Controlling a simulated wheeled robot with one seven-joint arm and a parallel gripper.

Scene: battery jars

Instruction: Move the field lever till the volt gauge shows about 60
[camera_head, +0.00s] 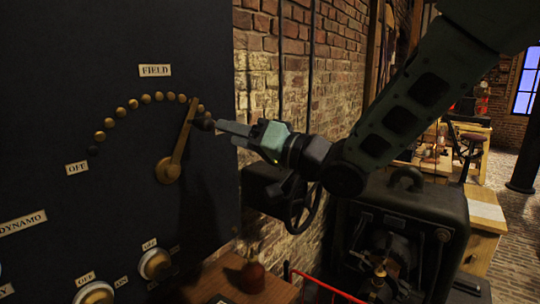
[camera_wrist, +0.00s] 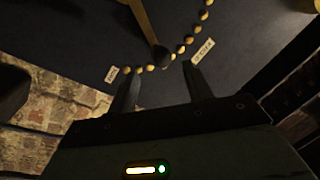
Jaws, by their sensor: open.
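The brass field lever (camera_head: 180,140) is on the dark panel (camera_head: 60,110) and points up and slightly right from its pivot. Its tip lies near the right part of an arc of brass studs (camera_head: 132,103), under the FIELD label (camera_head: 154,71). Its dark knob (camera_head: 203,123) sticks out from the panel. My gripper (camera_head: 221,128) is just right of the knob. In the wrist view the lever (camera_wrist: 141,20) and knob (camera_wrist: 160,56) show between and just beyond my two open fingers (camera_wrist: 160,70). Contact with the knob cannot be told. The volt gauge is not in view.
The OFF label (camera_head: 77,168) marks the left end of the arc. Round switches (camera_head: 154,264) sit low on the panel. A wooden table (camera_head: 230,282), a handwheel (camera_head: 300,207) and a dark machine (camera_head: 405,225) stand below my arm. A brick wall (camera_head: 290,80) is behind.

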